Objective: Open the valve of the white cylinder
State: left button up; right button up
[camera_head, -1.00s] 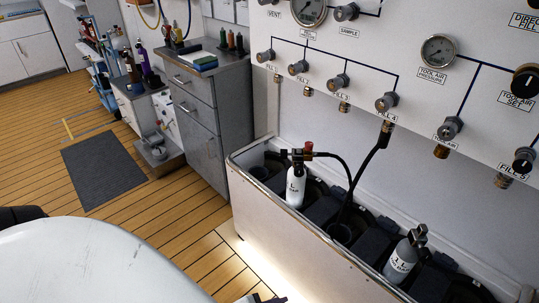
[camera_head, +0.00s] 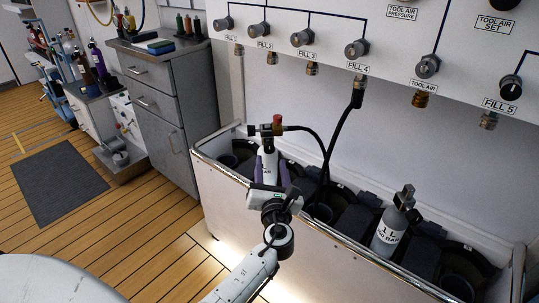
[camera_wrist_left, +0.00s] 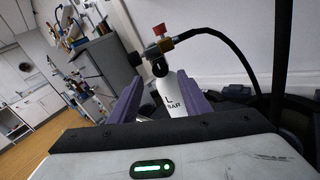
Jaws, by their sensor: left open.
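The white cylinder (camera_head: 268,158) stands in the rack on the left, with a dark valve and a red knob (camera_head: 277,119) on top. A black hose runs from its valve to the right. My left gripper (camera_head: 268,170) is at the cylinder, its purple fingers open on either side of the white body, below the valve. In the left wrist view the white cylinder (camera_wrist_left: 175,95) shows between the two spread fingers, its lower part hidden by the gripper body. Whether the fingers touch it cannot be told. My right gripper is not in view.
A grey cylinder (camera_head: 390,233) stands farther right in the rack (camera_head: 230,190). The hose (camera_head: 340,125) hangs from the FILL 4 fitting. The fill panel with several knobs is above, and a grey cabinet (camera_head: 160,115) is to the left.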

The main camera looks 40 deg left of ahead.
aim_at(269, 150)
pick_arm(q)
jog(key=b+x, duration=0.1)
jog(key=x, duration=0.6)
jog(key=c, duration=1)
